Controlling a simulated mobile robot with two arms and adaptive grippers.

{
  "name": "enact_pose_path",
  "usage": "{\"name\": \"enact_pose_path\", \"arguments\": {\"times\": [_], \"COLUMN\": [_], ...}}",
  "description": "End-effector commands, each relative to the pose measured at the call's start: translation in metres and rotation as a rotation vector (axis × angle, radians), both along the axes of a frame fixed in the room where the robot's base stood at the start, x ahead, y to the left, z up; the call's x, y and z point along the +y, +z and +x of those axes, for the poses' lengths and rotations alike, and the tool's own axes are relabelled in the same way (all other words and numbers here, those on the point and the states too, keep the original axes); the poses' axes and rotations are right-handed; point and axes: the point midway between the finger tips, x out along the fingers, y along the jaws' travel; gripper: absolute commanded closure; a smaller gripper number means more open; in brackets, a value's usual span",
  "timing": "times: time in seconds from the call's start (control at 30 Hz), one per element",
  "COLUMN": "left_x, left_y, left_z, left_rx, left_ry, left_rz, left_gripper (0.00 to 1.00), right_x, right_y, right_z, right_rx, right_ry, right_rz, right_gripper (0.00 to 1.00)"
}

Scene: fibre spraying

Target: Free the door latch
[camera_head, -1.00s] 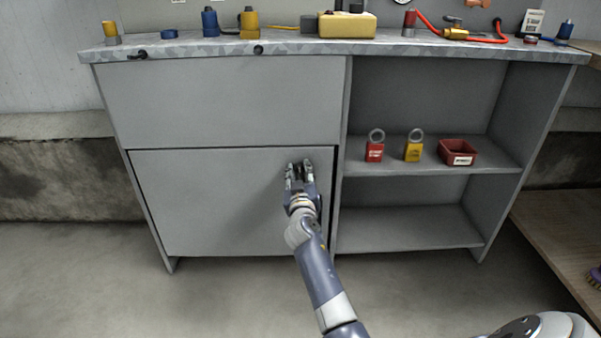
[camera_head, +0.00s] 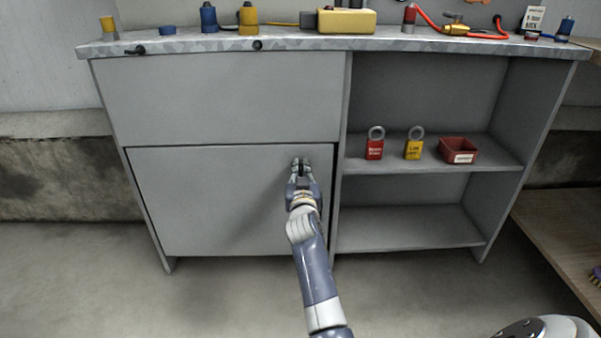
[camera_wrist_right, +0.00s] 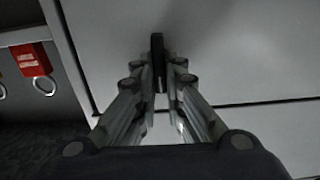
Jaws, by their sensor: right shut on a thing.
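The grey cabinet door (camera_head: 205,200) is closed, with a thin dark gap along its top and right edges. My right gripper (camera_head: 301,166) is at the upper right part of this door. In the right wrist view, a dark upright latch handle (camera_wrist_right: 158,62) stands out from the pale door panel (camera_wrist_right: 225,60). The right gripper's fingers (camera_wrist_right: 159,92) are closed together on the handle's near end. In the head view the gripper hides most of the handle. My left gripper is not in view.
The open shelf right of the door holds a red padlock (camera_head: 374,145), a yellow padlock (camera_head: 413,145) and a red bin (camera_head: 458,150). The red padlock also shows in the right wrist view (camera_wrist_right: 31,60). Several fittings and hoses lie on the worktop (camera_head: 290,45). A wooden surface (camera_head: 550,225) stands at the right.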

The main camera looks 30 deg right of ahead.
Motion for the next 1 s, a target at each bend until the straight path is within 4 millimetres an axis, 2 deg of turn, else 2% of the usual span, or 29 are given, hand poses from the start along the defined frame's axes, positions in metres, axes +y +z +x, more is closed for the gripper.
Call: {"name": "enact_pose_path", "arguments": {"times": [0.07,0.1,0.2,0.57,0.67,1.0], "left_x": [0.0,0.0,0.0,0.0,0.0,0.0], "left_y": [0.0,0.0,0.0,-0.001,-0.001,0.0], "left_z": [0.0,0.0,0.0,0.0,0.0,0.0], "left_rx": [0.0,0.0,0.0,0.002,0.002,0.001], "left_ry": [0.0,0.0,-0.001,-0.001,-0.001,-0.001], "left_rz": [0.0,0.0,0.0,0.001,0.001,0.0], "left_gripper": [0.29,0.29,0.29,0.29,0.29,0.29], "right_x": [0.0,0.0,0.0,0.0,-0.001,0.0], "right_y": [0.0,0.0,0.0,0.003,0.014,0.077], "right_z": [0.0,0.0,0.0,0.0,0.0,0.0], "right_rx": [-0.002,-0.002,-0.002,-0.001,-0.004,-0.004], "right_ry": [0.0,0.0,0.0,-0.001,-0.001,0.0], "right_rz": [0.003,0.003,0.003,0.0,-0.001,0.001], "right_gripper": [1.0,0.88,0.7,0.7,0.7,0.7]}}
